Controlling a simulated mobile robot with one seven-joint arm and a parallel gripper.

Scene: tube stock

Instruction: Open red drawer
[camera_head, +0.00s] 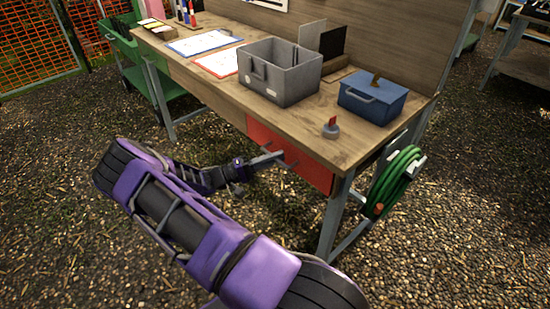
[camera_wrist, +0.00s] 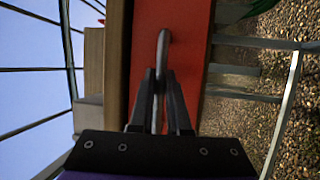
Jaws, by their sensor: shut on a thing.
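The red drawer (camera_head: 315,172) sits under the front edge of the wooden workbench, toward its right end. Its front looks flush with the bench, and part of it is hidden behind my gripper. In the wrist view the red drawer front (camera_wrist: 190,45) fills the middle. A grey bar handle (camera_wrist: 162,45) stands out from it. My gripper (camera_head: 280,158) reaches the handle from the left in the head view. In the wrist view my gripper's fingers (camera_wrist: 162,78) are shut on the handle, one on each side of it.
On the workbench (camera_head: 300,118) stand a grey bin (camera_head: 282,85), a blue toolbox (camera_head: 370,105) and a small grey item with a red tag (camera_head: 331,128). A green hose reel (camera_head: 395,182) hangs at the right end.

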